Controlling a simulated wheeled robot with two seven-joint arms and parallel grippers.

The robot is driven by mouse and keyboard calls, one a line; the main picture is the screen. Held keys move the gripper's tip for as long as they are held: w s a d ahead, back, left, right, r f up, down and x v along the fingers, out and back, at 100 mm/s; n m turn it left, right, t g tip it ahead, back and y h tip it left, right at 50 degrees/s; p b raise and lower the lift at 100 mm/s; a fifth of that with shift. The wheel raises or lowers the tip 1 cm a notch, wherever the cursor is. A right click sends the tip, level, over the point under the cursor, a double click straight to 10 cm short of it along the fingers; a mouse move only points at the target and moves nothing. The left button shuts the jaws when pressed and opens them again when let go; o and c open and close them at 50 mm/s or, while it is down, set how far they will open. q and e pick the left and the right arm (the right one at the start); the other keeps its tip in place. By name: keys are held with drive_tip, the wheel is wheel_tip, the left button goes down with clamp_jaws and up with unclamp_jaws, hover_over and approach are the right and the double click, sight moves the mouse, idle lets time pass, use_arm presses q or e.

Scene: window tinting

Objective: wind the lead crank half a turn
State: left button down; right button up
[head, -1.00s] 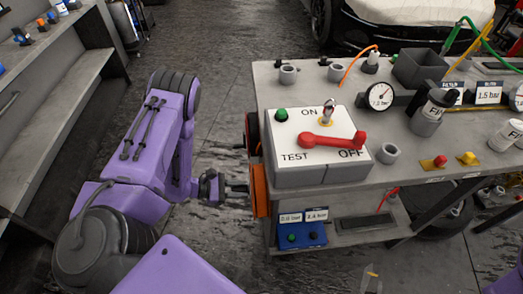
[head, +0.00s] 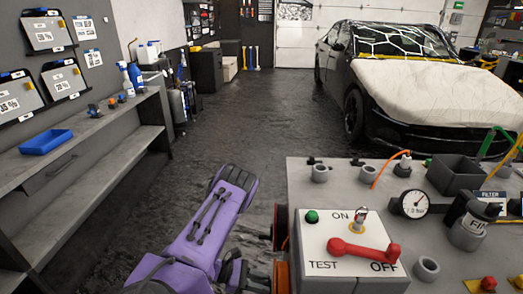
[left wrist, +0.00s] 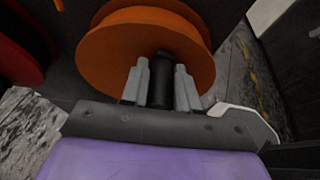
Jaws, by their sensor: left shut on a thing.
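The lead crank is an orange disc (left wrist: 143,50) with a black handle (left wrist: 161,80) standing out from its face, large in the left wrist view. In the head view only a narrow strip of the orange disc (head: 281,277) shows, at the left side of the bench. My left gripper (left wrist: 160,88) is shut on the black handle, one grey finger on each side of it. In the head view my left gripper (head: 259,282) is low, at the bottom edge, partly cut off. My right gripper is not in view.
A white switch box (head: 350,243) with a red lever stands on the grey bench (head: 315,190), just right of the crank. A red and black wheel (head: 280,226) sits behind the crank on the bench side. Open floor (head: 250,115) lies beyond, with a covered car (head: 430,90).

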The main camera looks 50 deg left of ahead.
use_arm(q)
drive_tip(key=c, duration=0.9)
unclamp_jaws()
drive_tip(key=shift+s+d+f, duration=0.1)
drive_tip(key=shift+s+d, duration=0.05)
drive_tip(key=v, duration=1)
drive_tip(key=shift+a+r, duration=0.25)
drive_tip(key=shift+a, duration=0.05)
